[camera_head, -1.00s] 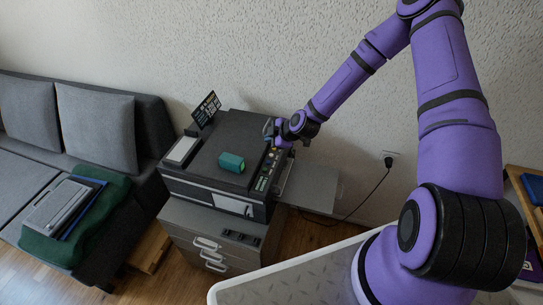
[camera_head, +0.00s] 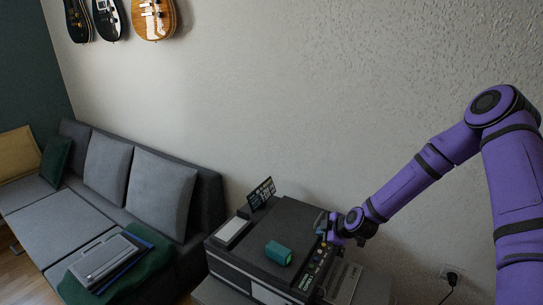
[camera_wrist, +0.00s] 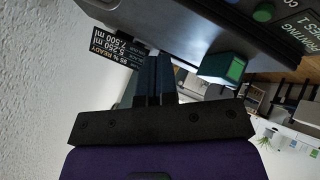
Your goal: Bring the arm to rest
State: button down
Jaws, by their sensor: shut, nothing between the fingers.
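My purple arm (camera_head: 405,185) reaches in from the right in the head view, bent at the elbow. My gripper (camera_head: 323,223) is above the right side of a dark printer (camera_head: 300,221), near its row of coloured buttons. In the wrist view my gripper (camera_wrist: 159,78) shows two dark fingers side by side, closed with nothing between them. Whether the fingers touch the printer cannot be told.
A teal box (camera_head: 278,254) lies on the printer top, and a small screen (camera_head: 261,192) stands at its back. A grey sofa (camera_head: 62,225) is at left, holding a grey device (camera_head: 102,258). Guitars (camera_head: 153,18) hang on the wall. A plugged cable (camera_head: 452,277) is at lower right.

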jog(key=s+d+r+m+g+h, duration=0.15)
jog(key=s+r, duration=0.25)
jog(key=r, duration=0.6)
jog(key=s+d+r+m+h, duration=0.2)
jog(key=s+r+m, duration=0.15)
jog(key=r, duration=0.75)
jog(key=s+d+r+m+g+h, duration=0.15)
jog(key=s+r, duration=0.35)
jog(key=r, duration=0.5)
jog(key=s+d+r+m, duration=0.1)
jog(key=s+r+m, duration=0.3)
jog(key=s+r, duration=0.3)
jog(key=s+d+r+m+t, duration=0.1)
jog(key=s+r+m, duration=0.4)
jog(key=s, duration=1.2)
jog(key=shift+v, duration=1)
